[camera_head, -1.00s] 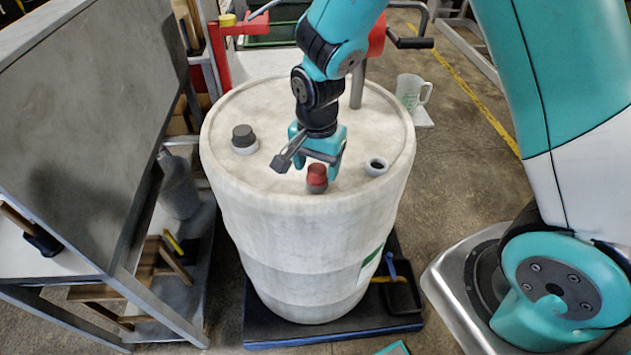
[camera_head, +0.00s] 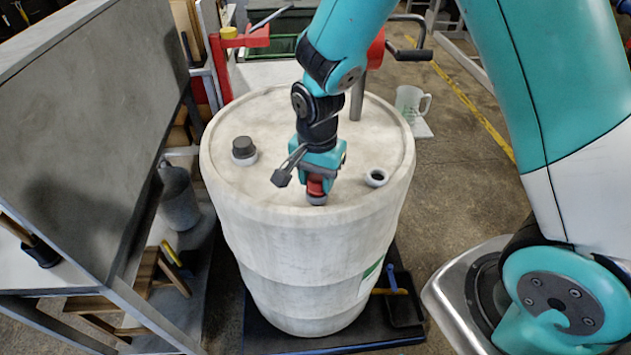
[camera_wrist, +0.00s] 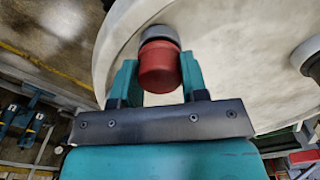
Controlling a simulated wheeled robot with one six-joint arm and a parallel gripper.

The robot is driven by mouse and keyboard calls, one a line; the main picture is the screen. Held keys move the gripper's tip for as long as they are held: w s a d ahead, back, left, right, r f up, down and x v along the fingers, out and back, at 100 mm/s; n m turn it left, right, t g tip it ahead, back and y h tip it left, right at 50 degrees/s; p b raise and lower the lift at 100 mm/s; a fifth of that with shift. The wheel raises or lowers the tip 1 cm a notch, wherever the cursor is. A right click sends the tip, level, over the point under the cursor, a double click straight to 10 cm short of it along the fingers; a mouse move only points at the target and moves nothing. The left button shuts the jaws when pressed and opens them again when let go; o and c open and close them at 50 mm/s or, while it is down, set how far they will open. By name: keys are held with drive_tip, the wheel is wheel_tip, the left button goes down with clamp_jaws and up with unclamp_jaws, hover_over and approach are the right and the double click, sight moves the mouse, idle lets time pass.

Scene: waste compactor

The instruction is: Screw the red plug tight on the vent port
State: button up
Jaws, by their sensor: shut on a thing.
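The red plug (camera_head: 316,187) sits on a grey port (camera_head: 316,199) near the front rim of the white drum's top (camera_head: 270,112). My gripper (camera_head: 317,184) reaches down onto it, with its fingers on either side of the plug. In the wrist view my gripper (camera_wrist: 159,82) is shut on the red plug (camera_wrist: 159,68), and the grey port collar (camera_wrist: 160,33) shows just beyond it. The plug looks in line with the collar. How far it is screwed in cannot be seen.
A dark grey cap (camera_head: 243,146) stands on another port to the left, and an open grey port (camera_head: 376,178) lies to the right. A pump pipe (camera_head: 357,95) rises behind my gripper. A grey bench (camera_head: 80,120) stands left. A clear jug (camera_head: 411,103) is behind right.

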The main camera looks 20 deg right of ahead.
sight(317, 177)
drive_tip(key=shift+r+p, duration=1.6)
drive_tip(key=shift+r, duration=0.55)
